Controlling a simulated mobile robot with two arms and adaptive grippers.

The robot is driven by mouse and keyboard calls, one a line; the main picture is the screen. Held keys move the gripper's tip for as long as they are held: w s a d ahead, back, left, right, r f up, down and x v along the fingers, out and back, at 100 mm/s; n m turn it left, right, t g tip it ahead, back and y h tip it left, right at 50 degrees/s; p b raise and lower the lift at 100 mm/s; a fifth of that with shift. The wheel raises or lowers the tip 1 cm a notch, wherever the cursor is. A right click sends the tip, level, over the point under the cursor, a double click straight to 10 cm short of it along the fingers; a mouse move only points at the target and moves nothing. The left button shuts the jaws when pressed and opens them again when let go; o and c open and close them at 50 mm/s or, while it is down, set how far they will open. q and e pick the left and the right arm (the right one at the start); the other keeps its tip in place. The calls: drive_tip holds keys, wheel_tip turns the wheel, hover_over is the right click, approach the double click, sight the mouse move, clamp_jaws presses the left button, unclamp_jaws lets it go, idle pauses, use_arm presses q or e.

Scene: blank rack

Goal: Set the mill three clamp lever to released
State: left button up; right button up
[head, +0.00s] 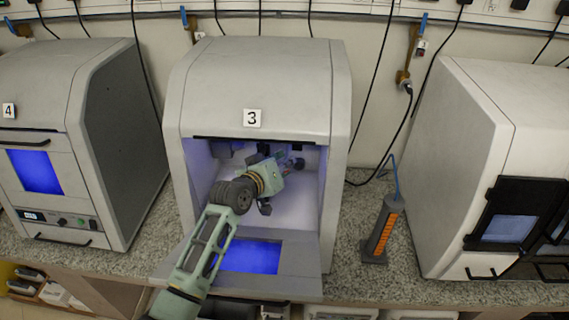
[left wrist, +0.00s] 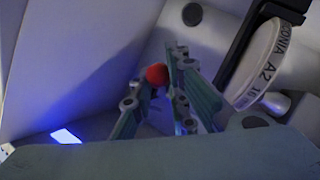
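Mill three (head: 252,85) stands in the middle of the head view with its front door lowered. My left gripper (head: 285,166) reaches into its lit chamber. In the left wrist view a red ball knob (left wrist: 157,75) shows at the tips of my left gripper's fingers (left wrist: 160,95), which stand a little apart on either side of it. I cannot tell whether they touch it. The lever shaft is mostly hidden behind the fingers. A pale disc (left wrist: 258,62) with printed lettering sits in a holder to the right. My right gripper is not in view.
Mill four (head: 60,130) stands to the left and another white machine (head: 470,150) to the right. The lowered door (head: 290,262) lies under my left arm. The chamber walls are close around the gripper.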

use_arm(q)
clamp_jaws()
drive_tip(key=shift+f, duration=0.1)
drive_tip(key=shift+r+g, duration=0.3)
drive_tip(key=shift+s+g, duration=0.15)
drive_tip(key=shift+g, duration=0.25)
drive_tip(key=shift+o, duration=2.3)
unclamp_jaws()
drive_tip(key=shift+r, duration=0.1)
drive_tip(key=shift+r, duration=0.1)
